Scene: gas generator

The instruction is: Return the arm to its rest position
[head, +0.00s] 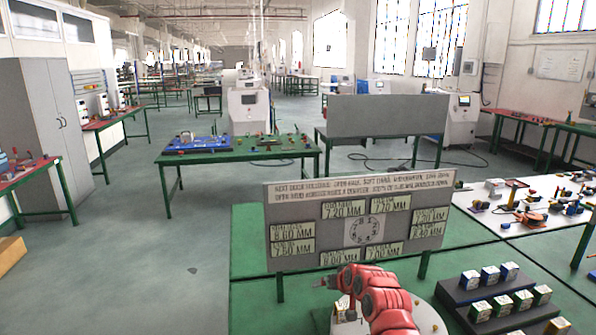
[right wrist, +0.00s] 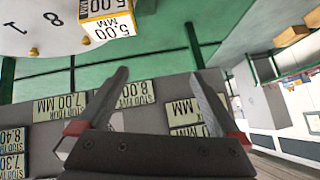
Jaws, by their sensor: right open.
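My right arm is red and reaches up from the bottom of the head view. Its gripper (head: 323,284) points left, in front of the sign board (head: 455,188). In the right wrist view the right gripper (right wrist: 158,98) has its two grey fingers spread wide, with nothing held between them. A white round plate with numbers (right wrist: 35,28) and a block marked 5.00 MM (right wrist: 106,22) lie beyond the fingers. The plate (head: 428,318) also shows under the arm in the head view. My left gripper is in neither view.
The board carries several millimetre labels and stands on the green table (head: 245,240). A dark stepped rack (head: 455,296) with several labelled blocks stands at right. A white table (head: 510,225) with parts is behind it. Floor is free at left.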

